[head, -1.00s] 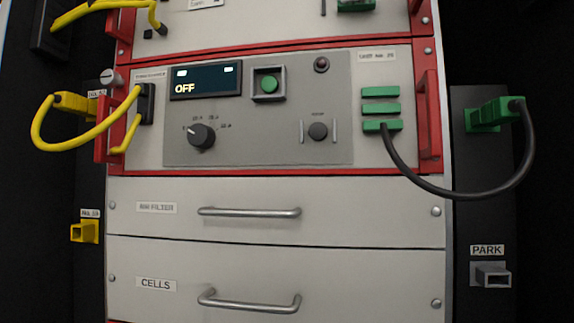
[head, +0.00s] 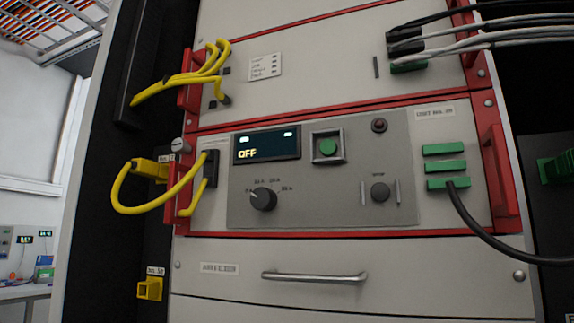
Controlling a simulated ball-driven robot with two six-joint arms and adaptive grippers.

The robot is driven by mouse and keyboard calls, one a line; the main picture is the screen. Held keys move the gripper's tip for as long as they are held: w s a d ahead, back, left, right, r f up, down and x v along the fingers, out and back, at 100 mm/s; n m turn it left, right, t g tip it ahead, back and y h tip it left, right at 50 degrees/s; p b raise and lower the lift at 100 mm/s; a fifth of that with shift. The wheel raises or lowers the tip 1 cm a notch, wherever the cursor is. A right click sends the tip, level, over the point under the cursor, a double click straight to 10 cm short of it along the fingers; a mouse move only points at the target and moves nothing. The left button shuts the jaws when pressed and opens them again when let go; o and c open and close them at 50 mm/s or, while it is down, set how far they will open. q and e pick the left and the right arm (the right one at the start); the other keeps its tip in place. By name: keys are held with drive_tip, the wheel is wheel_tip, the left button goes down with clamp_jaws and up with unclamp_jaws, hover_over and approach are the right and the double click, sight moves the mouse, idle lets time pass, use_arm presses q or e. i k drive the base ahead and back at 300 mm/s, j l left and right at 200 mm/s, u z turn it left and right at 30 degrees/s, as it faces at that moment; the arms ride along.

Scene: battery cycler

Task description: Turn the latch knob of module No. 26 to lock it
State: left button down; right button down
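The module (head: 460,131) with a red frame is in the middle of the head view, and the number on its label at top right is too small to read surely. Its display (head: 267,147) reads OFF. A black rotary knob (head: 263,199) with a scale is below the display. A smaller dark round knob (head: 380,192) sits between two upright bars on the right. A small silver knob (head: 179,145) is at the module's upper left edge. I cannot tell which one is the latch knob. Neither gripper is in view.
A yellow cable (head: 122,205) loops out at the module's left. A black cable (head: 480,231) runs right from a green plug (head: 447,184). A drawer handle (head: 315,277) sits below. Another module (head: 330,70) with yellow and grey cables is above. A bench (head: 22,293) stands far left.

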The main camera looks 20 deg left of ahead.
sight(181, 146)
drive_tip(key=j, duration=0.45)
drive_tip(key=k+j, duration=0.15)
drive_tip(key=j, duration=0.8)
drive_tip(key=k+j+z, duration=0.1)
drive_tip(key=j, duration=0.35)
